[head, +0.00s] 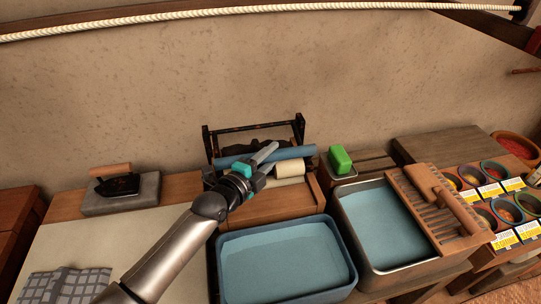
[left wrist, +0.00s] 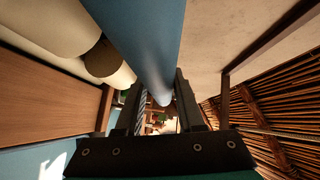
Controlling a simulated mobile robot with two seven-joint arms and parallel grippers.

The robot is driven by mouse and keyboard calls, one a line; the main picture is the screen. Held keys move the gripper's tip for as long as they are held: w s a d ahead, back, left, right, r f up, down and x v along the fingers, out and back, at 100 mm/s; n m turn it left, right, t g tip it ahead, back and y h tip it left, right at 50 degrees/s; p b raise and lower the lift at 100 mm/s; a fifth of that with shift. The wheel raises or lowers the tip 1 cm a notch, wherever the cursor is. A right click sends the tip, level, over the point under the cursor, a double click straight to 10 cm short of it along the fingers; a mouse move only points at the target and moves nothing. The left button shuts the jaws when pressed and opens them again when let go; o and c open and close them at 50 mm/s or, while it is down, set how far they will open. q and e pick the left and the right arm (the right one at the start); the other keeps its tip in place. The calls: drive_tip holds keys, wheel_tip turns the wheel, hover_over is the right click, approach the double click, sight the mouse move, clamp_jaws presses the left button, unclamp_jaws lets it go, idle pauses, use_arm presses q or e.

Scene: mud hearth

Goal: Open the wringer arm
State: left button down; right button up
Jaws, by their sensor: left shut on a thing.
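The wringer (head: 311,188) stands against the wall behind the blue basin, with a dark frame and pale rollers (head: 288,169). Its arm is a blue bar (head: 300,152) lying nearly level across the front, above the rollers. My left gripper (head: 268,152) reaches up from the lower left and is shut on the blue bar near its middle. In the left wrist view, the blue bar (left wrist: 140,35) runs between the two fingers (left wrist: 158,100), with the pale rollers (left wrist: 60,35) beside it. The fingers and wrist hide part of the bar in the head view. My right gripper is not in view.
A blue basin (head: 221,270) and a metal basin (head: 350,225) with a wooden washboard (head: 440,217) hold water in front. Green soap (head: 340,159) sits right of the wringer. A flat iron (head: 120,184) rests on a stone block at left. A rope (head: 200,15) crosses above.

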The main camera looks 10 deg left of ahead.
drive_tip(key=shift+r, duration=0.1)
use_arm(q)
drive_tip(key=shift+w+r+p, duration=0.15)
drive_tip(key=shift+r+p, duration=0.25)
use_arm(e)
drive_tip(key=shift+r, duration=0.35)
